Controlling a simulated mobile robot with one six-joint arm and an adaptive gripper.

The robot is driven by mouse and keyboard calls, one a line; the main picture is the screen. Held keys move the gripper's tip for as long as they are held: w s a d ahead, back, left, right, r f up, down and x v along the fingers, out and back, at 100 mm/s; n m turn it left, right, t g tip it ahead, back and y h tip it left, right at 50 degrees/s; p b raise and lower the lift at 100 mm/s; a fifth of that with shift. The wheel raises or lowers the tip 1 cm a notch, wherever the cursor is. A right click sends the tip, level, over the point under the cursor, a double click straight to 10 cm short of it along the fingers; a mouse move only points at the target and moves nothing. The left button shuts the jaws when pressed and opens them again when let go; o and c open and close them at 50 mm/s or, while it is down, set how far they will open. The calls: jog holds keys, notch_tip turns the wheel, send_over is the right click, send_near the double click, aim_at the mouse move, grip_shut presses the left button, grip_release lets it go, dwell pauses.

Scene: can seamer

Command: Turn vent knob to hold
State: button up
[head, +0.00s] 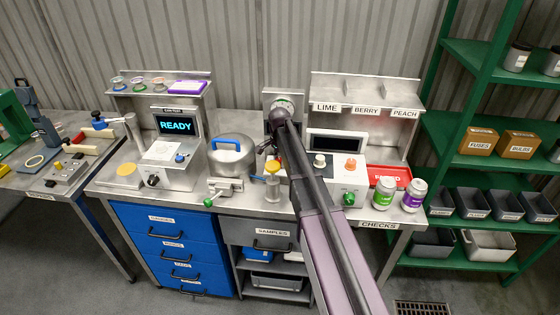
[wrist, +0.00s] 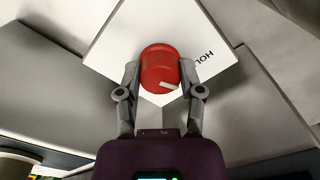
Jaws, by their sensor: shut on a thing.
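The vent knob (wrist: 158,60) is a round red knob with a short white mark near its lower right edge in the wrist view. It sits on a white plate (wrist: 112,42) with lettering that reads "HOL", its end cut off or hidden, to the knob's right. The white mark does not line up clearly with the lettering. My gripper (wrist: 160,76) is shut on the knob, one finger on its left side and one on its right. In the head view my arm hides the knob and most of the gripper.
A control box (head: 349,180) and two lidded jars (head: 384,193) (head: 414,195) are to the right.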

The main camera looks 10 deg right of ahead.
jog(key=shift+s+n, duration=0.1)
jog(key=shift+n, duration=2)
jog(key=o, duration=1.2)
jog(key=shift+c, duration=0.2)
